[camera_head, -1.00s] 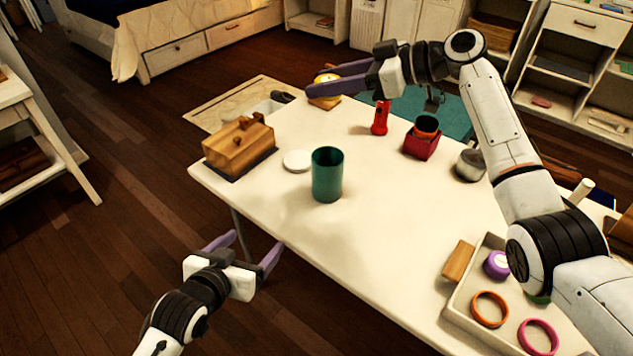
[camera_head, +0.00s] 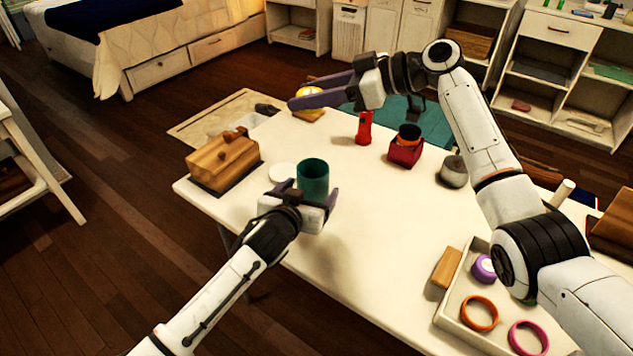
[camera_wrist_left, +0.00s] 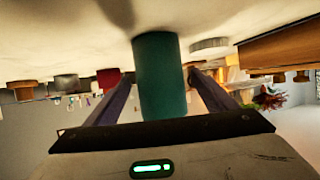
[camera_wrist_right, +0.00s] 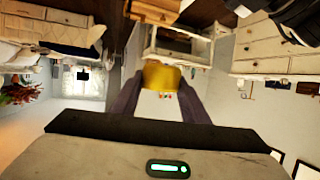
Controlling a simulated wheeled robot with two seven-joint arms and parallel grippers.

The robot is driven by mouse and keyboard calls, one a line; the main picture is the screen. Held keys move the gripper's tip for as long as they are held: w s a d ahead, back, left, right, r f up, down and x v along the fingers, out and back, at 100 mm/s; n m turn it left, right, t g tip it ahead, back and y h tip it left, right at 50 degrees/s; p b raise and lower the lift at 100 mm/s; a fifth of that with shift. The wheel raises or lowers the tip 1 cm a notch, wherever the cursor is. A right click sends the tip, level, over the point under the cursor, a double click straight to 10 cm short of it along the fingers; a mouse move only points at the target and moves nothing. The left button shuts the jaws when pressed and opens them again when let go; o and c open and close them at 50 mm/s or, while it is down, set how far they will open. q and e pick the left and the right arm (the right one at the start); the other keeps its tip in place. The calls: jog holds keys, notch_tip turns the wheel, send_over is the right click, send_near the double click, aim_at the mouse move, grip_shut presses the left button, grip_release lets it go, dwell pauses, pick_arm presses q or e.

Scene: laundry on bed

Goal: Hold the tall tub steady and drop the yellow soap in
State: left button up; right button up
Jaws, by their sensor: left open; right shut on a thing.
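The tall teal tub (camera_head: 313,175) stands upright on the white table, its open top visible. My left gripper (camera_head: 310,190) is open, low at the tub's near side. In the left wrist view the tub (camera_wrist_left: 160,75) stands between the spread fingers, with no clear grip on it. My right gripper (camera_head: 296,100) is shut on the yellow soap (camera_head: 309,91), at the far side of the table, away from the tub. In the right wrist view the soap (camera_wrist_right: 160,75) sits between the fingertips.
A white disc (camera_head: 282,174) and a wooden box (camera_head: 222,162) lie left of the tub. A red flashlight (camera_head: 365,128), a red holder (camera_head: 405,153) and a grey pot (camera_head: 453,170) stand to the right. A tray (camera_head: 452,318) holds rings. The table's middle is clear.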

pick_arm(q)
jog(key=shift+x, duration=3.35)
jog(key=c, duration=1.1)
